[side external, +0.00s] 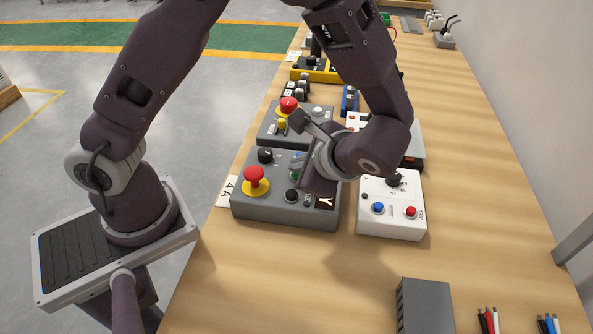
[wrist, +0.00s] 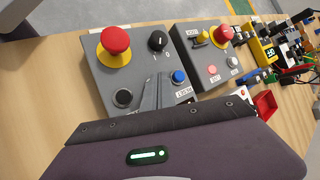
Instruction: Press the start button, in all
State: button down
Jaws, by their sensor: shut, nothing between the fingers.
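A grey control box (side external: 265,211) sits on the wooden bench, with a red mushroom button (side external: 255,180) on a yellow collar, a black knob (side external: 265,156) and a black button (side external: 291,196). A green button (side external: 294,176) shows partly beside my gripper (side external: 297,166). In the wrist view the same box (wrist: 97,82) shows a blue button (wrist: 179,77). My gripper (wrist: 157,82) is shut and empty, its fingers over the box between the black button and the blue one. The fingers hide part of the face; I cannot tell whether they touch it. No start label is legible.
A second grey box (side external: 267,133) with a red mushroom button stands behind. A white box (side external: 372,221) with blue and red buttons stands to the right. A grey block (side external: 425,303) and loose wires (side external: 489,320) lie in front.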

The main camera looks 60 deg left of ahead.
jog(key=shift+f, duration=0.15)
dwell(0.5)
jog(key=shift+r, duration=0.9)
jog(key=shift+r, duration=0.1)
notch_tip(320, 180, up, 5)
jog(key=shift+f, duration=0.1)
dwell(0.3)
